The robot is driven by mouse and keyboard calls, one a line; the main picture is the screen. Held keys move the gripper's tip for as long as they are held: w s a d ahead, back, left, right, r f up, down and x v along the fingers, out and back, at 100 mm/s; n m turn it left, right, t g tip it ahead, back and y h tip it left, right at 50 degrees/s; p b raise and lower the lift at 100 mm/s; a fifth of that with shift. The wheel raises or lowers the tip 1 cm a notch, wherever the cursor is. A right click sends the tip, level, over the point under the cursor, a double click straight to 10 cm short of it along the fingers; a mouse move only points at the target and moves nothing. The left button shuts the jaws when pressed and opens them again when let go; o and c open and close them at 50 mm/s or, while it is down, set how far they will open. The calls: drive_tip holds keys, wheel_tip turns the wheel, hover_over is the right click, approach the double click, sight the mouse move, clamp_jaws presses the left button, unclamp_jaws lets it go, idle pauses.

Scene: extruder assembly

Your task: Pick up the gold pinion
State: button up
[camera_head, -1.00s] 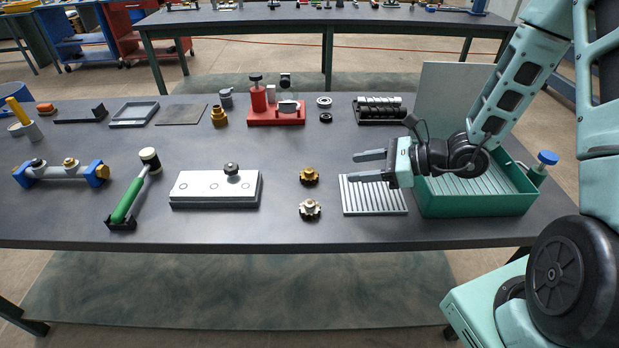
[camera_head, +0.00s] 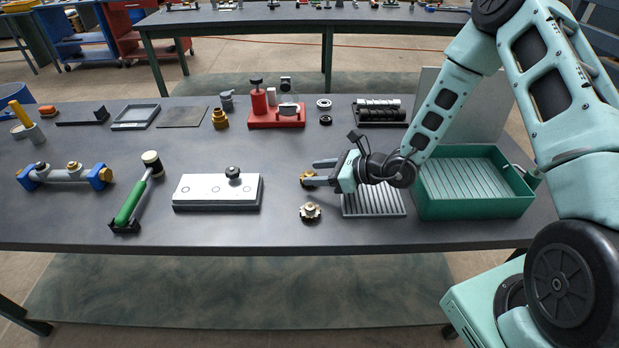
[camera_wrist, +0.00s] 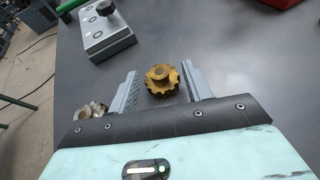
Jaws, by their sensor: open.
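The gold pinion (camera_head: 307,178) sits on the dark table, left of the ribbed grey plate. In the wrist view the gold pinion (camera_wrist: 162,80) lies between the two open fingers of my gripper (camera_wrist: 160,90), apart from both, with its hub and bore facing up. In the head view my gripper (camera_head: 318,172) reaches left over the table at the pinion, and one finger partly hides it. A silver pinion (camera_head: 310,212) lies nearer the front edge; it also shows in the wrist view (camera_wrist: 92,110), outside the left finger.
A white block with a black knob (camera_head: 218,190) stands to the left. The ribbed grey plate (camera_head: 374,204) lies under my wrist, and a green bin (camera_head: 475,205) stands right of it. A red fixture (camera_head: 277,120) is behind. The table between pinion and white block is clear.

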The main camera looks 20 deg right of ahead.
sight(313, 174)
drive_tip(key=x, duration=0.4)
drive_tip(key=shift+w+a+f+p, duration=0.1)
drive_tip(key=shift+a+p, duration=0.1)
drive_tip(key=shift+p, duration=0.1)
drive_tip(key=shift+c, duration=0.2)
drive_tip(key=c, duration=0.9)
drive_tip(key=shift+f, duration=0.1)
clamp_jaws()
